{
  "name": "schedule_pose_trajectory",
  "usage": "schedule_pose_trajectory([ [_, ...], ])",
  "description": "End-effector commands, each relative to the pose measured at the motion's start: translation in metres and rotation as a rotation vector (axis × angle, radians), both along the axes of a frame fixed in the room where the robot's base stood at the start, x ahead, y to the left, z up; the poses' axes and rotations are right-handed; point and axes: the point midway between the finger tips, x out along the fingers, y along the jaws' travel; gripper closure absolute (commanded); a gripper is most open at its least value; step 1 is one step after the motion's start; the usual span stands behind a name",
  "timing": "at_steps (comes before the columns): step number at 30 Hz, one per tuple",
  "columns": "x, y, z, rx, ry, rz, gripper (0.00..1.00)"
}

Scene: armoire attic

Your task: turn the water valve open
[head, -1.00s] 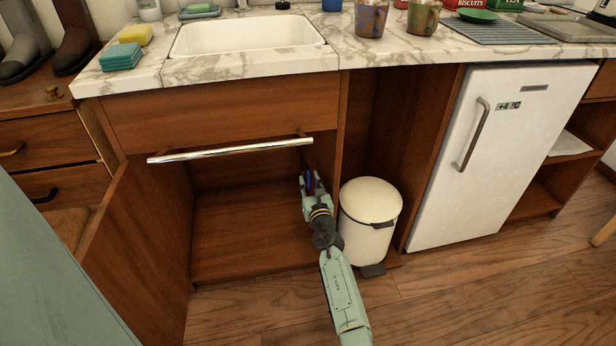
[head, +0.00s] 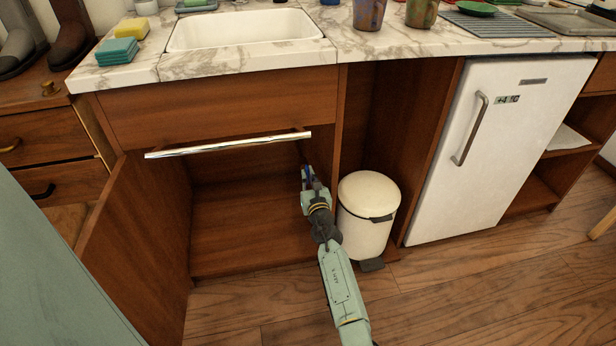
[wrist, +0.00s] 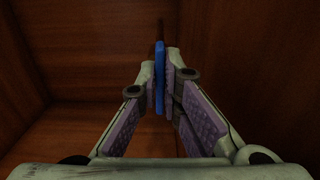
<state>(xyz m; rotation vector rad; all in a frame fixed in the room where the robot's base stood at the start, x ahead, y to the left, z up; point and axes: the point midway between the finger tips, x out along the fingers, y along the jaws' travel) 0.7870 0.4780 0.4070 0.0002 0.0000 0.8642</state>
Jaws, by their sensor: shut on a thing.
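The water valve's blue handle (wrist: 159,76) stands edge-on between my fingers in the wrist view, with a thin reddish-brown pipe or stem (wrist: 160,30) beyond it. My gripper (wrist: 161,72) is shut on this handle, one finger pad on each side. In the head view, my gripper (head: 308,178) is inside the open cabinet under the sink, by its right wall. Only a small bit of the blue handle (head: 307,172) shows there. The valve's body is mostly hidden by my gripper.
A long metal bar handle (head: 228,145) crosses the cabinet opening above my arm. A cream pedal bin (head: 366,215) stands close to my arm's right. The cabinet door (head: 135,250) is open at the left. The cabinet floor (head: 245,240) is clear.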

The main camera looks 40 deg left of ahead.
Motion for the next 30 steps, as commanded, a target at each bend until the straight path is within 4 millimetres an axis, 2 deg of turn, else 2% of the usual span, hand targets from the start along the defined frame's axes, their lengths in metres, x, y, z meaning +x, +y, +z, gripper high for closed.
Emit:
schedule_pose_trajectory([
  [10,0.0007,-0.0002,0.0002,0.084,0.099,0.000,1.00],
  [17,0.0010,-0.0003,0.0004,0.086,0.101,0.000,1.00],
  [18,0.0010,-0.0003,0.0004,0.086,0.101,0.000,0.91],
  [24,0.0010,-0.0004,0.0004,0.086,0.100,0.000,0.78],
  [26,0.0010,-0.0004,0.0003,0.086,0.100,0.000,0.74],
  [30,0.0009,-0.0005,0.0002,0.086,0.100,0.000,0.73],
])
